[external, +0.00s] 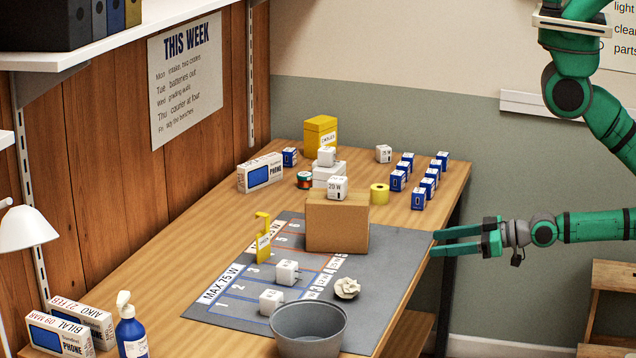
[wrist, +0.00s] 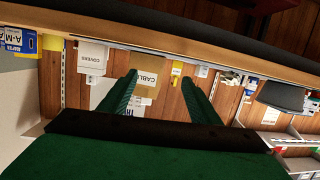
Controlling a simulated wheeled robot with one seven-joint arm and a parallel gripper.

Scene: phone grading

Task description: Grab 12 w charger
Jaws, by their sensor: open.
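Several small white charger cubes show in the external view. One (external: 337,188) reads 20 W on the cardboard box. Another (external: 326,156) sits on a white box farther back, and one (external: 383,153) stands at the back right with blurred print. Two more cubes, a rear one (external: 287,271) and a front one (external: 271,300), lie on the grey mat (external: 400,250). I cannot read a 12 W mark on any cube. My gripper (external: 436,243) is open and empty at the table's right edge, pointing left, apart from every cube. It also shows in the wrist view (wrist: 158,79), with no cube between the fingers.
The cardboard box (external: 337,225) stands between my gripper and the yellow stand (external: 263,238). Blue boxes (external: 418,199) and a yellow tape roll (external: 379,193) are behind. The mat's right side is clear.

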